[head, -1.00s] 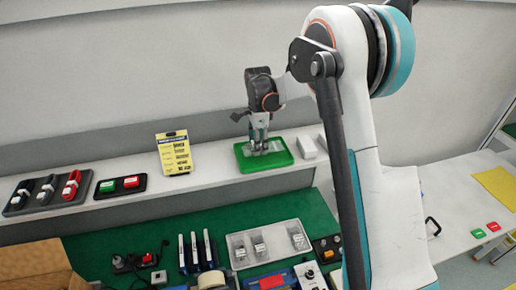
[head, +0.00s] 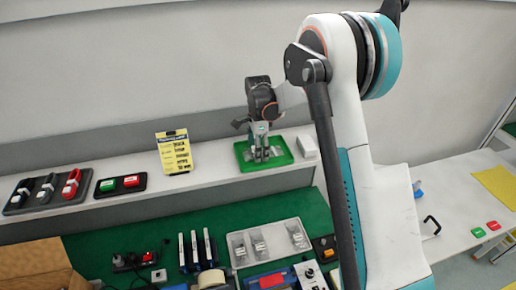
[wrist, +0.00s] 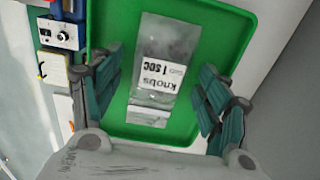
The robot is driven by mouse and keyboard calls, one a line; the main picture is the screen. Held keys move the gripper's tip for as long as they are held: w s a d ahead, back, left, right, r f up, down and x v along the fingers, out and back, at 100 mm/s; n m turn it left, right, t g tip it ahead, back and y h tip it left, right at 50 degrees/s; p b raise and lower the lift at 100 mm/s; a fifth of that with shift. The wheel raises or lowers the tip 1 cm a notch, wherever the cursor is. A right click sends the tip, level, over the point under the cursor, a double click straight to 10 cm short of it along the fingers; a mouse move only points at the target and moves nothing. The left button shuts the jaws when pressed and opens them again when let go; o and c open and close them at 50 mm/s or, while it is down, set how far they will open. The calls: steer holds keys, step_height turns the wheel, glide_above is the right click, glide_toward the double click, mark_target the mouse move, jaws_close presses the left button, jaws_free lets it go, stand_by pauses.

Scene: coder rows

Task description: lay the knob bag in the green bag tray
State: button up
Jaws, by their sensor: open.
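The knob bag (wrist: 160,75) is a clear bag with a white label reading "Knobs". It lies flat in the green bag tray (wrist: 222,20), inside the rim, in the wrist view. The tray (head: 284,159) also shows on the white shelf in the head view. My gripper (wrist: 160,62) is open, with one finger on either side of the bag and a visible gap to each side. In the head view my gripper (head: 262,156) points down over the tray and hides most of the bag.
A small pale box (head: 307,145) stands just right of the tray. A yellow sign (head: 174,152) stands to its left, beyond free shelf. The wall is close behind.

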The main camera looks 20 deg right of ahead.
steer(key=shift+r, duration=0.1)
step_height(320, 180, up, 12)
steer(key=s+r+n+t, duration=0.2)
steer(key=s+r+n, duration=0.2)
steer(key=s+r, duration=0.35)
steer(key=s+r+n+t, duration=0.3)
steer(key=s+n, duration=0.5)
steer(key=s, duration=0.9)
steer(key=s+f+n+t, duration=0.2)
steer(key=s+f+n, duration=0.2)
steer(key=s, duration=0.7)
steer(key=shift+f+n+b, duration=0.3)
steer(key=shift+n+b, duration=0.1)
steer(key=shift+n, duration=0.6)
